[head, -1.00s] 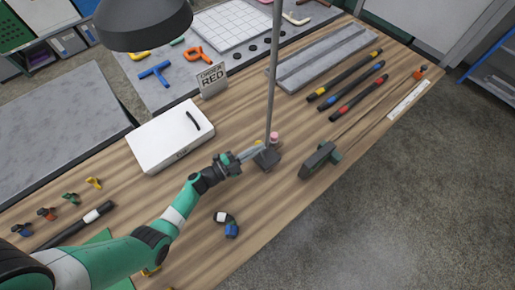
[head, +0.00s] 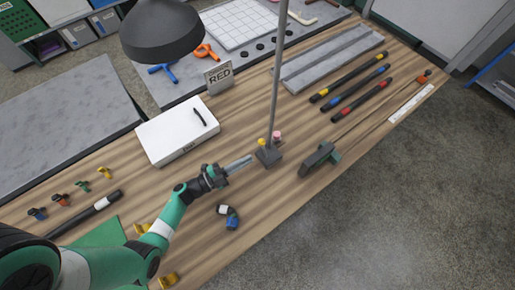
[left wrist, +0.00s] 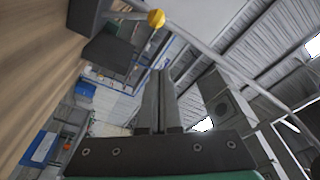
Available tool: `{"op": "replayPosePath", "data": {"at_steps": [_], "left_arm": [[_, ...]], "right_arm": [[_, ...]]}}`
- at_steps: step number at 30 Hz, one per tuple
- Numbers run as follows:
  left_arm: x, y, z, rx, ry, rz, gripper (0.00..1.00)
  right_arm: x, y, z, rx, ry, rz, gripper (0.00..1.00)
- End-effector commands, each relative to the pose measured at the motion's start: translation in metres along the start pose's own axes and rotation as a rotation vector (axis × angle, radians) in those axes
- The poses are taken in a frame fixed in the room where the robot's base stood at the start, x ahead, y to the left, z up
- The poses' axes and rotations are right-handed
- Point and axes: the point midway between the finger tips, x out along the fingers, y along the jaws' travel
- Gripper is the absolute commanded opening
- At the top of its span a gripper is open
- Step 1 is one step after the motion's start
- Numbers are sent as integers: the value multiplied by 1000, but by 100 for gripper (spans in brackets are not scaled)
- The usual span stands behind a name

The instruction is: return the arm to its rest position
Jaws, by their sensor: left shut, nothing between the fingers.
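My left arm comes in from the lower left in the head view, green and white with black joints. Its gripper (head: 238,164) is shut and empty, a little to the left of the dark block at the foot of the grey pole (head: 274,95). In the left wrist view the two grey fingers (left wrist: 160,100) lie side by side with nothing between them. The yellow knob also shows in the left wrist view (left wrist: 156,18). My right gripper is not in view.
A white box (head: 178,130) and a sign (head: 219,76) stand behind the gripper. A small blue, white and black part (head: 230,218) lies below it. A dark lamp shade (head: 162,32) hangs above.

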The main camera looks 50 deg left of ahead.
Motion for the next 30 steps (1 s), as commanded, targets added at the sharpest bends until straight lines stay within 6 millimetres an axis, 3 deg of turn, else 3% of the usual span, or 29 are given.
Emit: {"op": "replayPosePath", "data": {"at_steps": [6,24,27,30], "left_arm": [[-14,0,0,0,1,0,0],[-11,3,-4,-1,13,10,0],[16,-4,-21,33,96,27,0],[61,-37,-55,121,235,6,0]], "right_arm": [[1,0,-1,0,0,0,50],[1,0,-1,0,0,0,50],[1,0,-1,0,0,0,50],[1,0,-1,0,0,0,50]]}}
